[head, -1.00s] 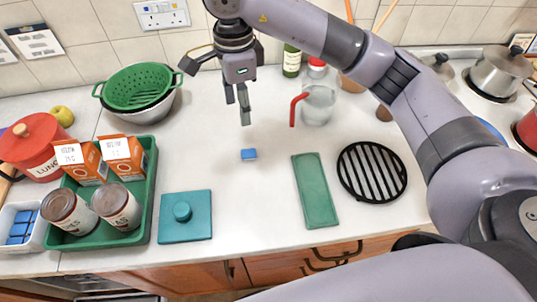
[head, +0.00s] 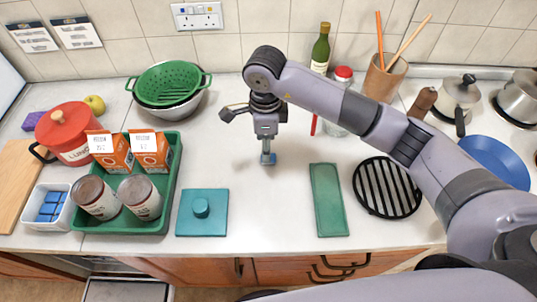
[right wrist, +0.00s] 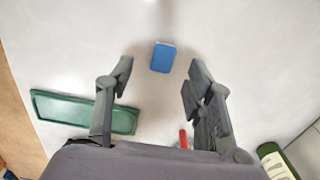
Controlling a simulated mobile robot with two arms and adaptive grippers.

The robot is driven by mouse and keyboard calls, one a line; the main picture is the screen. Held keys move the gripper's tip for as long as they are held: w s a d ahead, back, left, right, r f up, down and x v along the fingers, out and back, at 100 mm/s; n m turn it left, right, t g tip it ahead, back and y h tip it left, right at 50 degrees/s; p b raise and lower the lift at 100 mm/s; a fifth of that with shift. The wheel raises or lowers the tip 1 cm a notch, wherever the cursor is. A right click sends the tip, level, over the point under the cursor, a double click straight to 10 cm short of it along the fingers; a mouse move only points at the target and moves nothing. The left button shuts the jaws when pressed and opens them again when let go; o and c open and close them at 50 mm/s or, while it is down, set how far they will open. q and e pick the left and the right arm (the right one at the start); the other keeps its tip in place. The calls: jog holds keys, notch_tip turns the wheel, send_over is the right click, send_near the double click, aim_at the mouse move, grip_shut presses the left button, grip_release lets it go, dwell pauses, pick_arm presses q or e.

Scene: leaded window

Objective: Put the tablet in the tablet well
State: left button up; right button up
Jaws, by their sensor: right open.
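A small blue tablet (head: 268,161) lies on the white worktop. In the right wrist view the tablet (right wrist: 163,57) shows just beyond the gap between my fingers, with bare worktop around it. My right gripper (right wrist: 160,80) is open and empty; in the head view it (head: 267,153) points down over the tablet, its fingers partly covering it. I cannot tell for sure whether this is the tablet well. My left gripper is not in view.
A green tray (head: 168,205) with cartons and cans stands at left, beside a white tub (head: 45,222) of blue tablets. A long green dish (head: 328,205) and a black round rack (head: 387,207) lie to the right. A red-lidded jar (head: 340,75) stands behind the arm.

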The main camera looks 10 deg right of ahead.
jog(key=f+p, duration=0.1)
jog(key=f, duration=0.2)
jog(key=f+p, duration=0.1)
jog(key=f, duration=0.1)
jog(key=shift+w+d+p, duration=0.2)
jog(key=shift+w+p, duration=0.05)
jog(key=shift+p, duration=0.1)
jog(key=shift+f, duration=0.2)
jog(key=shift+c, duration=0.5)
jog(key=c, duration=0.9)
jog(key=shift+r, duration=0.15)
